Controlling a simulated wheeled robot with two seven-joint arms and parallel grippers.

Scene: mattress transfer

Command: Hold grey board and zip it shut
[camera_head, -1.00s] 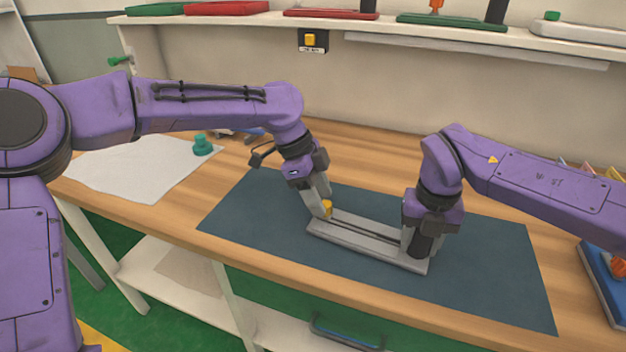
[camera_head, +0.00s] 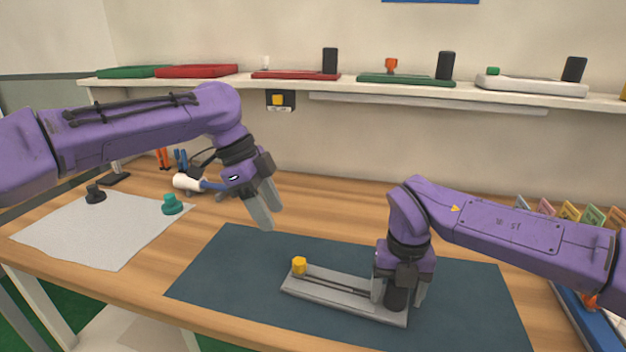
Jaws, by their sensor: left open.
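The grey board (camera_head: 330,293) lies on the dark blue mat, with a dark slot along its length. A yellow knob (camera_head: 299,265) stands at its left end. A black post (camera_head: 397,298) stands at its right end. My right gripper (camera_head: 398,292) is down over that end, with its fingers on either side of the post, and appears to grip it. My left gripper (camera_head: 262,212) is open and empty, raised above the mat's back left part, up and left of the yellow knob and clear of it.
The dark blue mat (camera_head: 225,285) is bare left of the board. A grey cloth (camera_head: 95,230) with a teal knob (camera_head: 172,205) lies at left. A white-ended blue tool (camera_head: 188,182) is behind my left gripper. A shelf (camera_head: 350,92) with similar boards runs along the wall.

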